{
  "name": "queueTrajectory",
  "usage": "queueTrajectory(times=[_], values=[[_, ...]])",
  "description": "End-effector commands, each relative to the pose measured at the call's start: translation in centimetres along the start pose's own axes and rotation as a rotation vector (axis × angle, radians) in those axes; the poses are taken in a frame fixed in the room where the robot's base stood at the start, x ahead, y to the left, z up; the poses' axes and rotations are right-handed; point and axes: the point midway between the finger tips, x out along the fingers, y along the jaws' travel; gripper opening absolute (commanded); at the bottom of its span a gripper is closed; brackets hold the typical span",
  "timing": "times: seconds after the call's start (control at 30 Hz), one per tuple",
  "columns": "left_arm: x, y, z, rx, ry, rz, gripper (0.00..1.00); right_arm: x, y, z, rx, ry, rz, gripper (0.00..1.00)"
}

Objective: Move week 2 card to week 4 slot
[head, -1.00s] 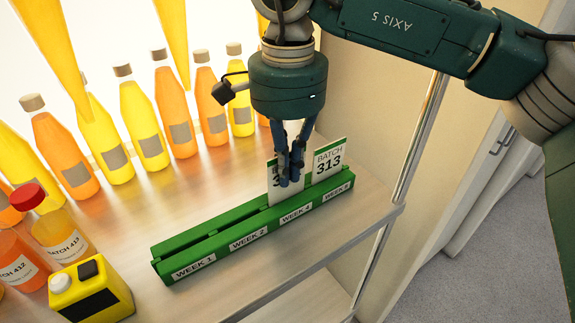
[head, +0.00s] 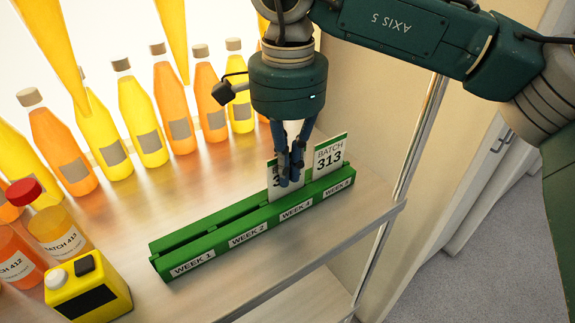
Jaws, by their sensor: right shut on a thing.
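The green card rail (head: 215,238) lies on the shelf with labels week 1, week 2, week 4 and a last one at the right that reads like week 8. My right gripper (head: 290,180) is shut on a white card with a green top edge (head: 273,196), upright at the rail above the week 4 label (head: 296,210). The fingers hide most of its print; I cannot tell whether it is fully seated. A second card, batch 313 (head: 328,160), stands in the slot at the right end. No card shows above week 1 or week 2. My left gripper is not in view.
Several orange and yellow bottles (head: 147,125) stand along the back. Labelled sample bottles, one with a red cap (head: 55,230), and a yellow device (head: 88,290) stand at the left. The shelf's front edge (head: 330,258) has a metal post at the right.

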Motion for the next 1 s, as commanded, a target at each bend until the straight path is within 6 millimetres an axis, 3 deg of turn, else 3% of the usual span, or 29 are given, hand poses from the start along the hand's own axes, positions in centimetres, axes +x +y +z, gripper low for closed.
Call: queueTrajectory(times=[0.33,0.47,0.77,1.0], values=[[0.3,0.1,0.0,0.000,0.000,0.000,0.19,0.4,0.0,0.0,0.000,0.000,0.000,0.00],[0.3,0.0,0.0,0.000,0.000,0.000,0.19,0.4,0.0,0.0,0.000,0.000,0.000,0.28],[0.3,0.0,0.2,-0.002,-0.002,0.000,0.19,0.3,0.0,0.0,0.000,0.000,0.000,0.29],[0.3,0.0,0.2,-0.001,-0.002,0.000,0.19,-2.7,-0.1,0.0,0.000,0.001,-0.003,0.29]])
